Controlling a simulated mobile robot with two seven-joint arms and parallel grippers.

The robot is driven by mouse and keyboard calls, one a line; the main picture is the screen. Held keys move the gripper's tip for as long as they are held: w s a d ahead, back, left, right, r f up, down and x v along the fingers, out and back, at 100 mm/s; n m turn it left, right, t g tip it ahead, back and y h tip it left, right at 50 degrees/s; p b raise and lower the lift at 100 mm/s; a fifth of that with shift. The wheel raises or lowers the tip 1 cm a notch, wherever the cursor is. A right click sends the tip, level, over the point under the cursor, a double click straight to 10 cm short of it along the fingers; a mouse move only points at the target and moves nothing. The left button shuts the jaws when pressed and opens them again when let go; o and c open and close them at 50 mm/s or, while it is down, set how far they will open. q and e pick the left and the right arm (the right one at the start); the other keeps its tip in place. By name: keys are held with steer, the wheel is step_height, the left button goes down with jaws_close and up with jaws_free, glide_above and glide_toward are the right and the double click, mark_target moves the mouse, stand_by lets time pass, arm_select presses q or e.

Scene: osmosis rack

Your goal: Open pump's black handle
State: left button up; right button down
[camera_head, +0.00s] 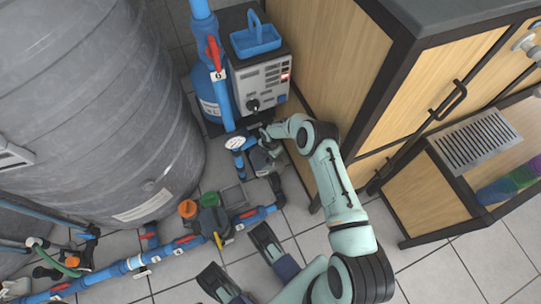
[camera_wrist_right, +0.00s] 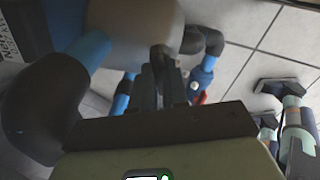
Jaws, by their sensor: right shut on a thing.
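My right gripper (camera_head: 266,132) reaches in from the right, beside the gauge and under the grey control box. It is shut on what looks like the pump's black handle (camera_head: 256,127); my fingers hide most of it in the head view. In the right wrist view, the two dark fingers (camera_wrist_right: 168,88) point away from the camera and their tips meet a dark piece between blue pipes. The pump's grey body (camera_head: 262,160) shows partly below the gripper.
A grey control box (camera_head: 262,82) with a blue basket (camera_head: 256,38) stands behind the gripper. A round gauge (camera_head: 236,143) sits close to its left. A big grey tank (camera_head: 90,110) fills the left. A wooden cabinet (camera_head: 325,60) is close on the right. Blue pipes (camera_head: 185,244) run low along the floor.

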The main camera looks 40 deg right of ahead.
steer(key=shift+n, duration=0.9)
steer(key=c, duration=1.1)
jaws_free()
steer(key=shift+c, duration=0.2)
arm_select(q)
steer(key=shift+t, duration=0.8)
steer(key=w, duration=0.1)
steer(key=w+r+p, duration=0.1)
steer(key=w, duration=0.1)
steer(key=w+r+p, duration=0.1)
steer(key=shift+w+d+r, duration=0.15)
steer(key=shift+w+d, duration=0.15)
arm_select(e)
step_height(320, 180, up, 8)
steer(key=shift+f, duration=0.2)
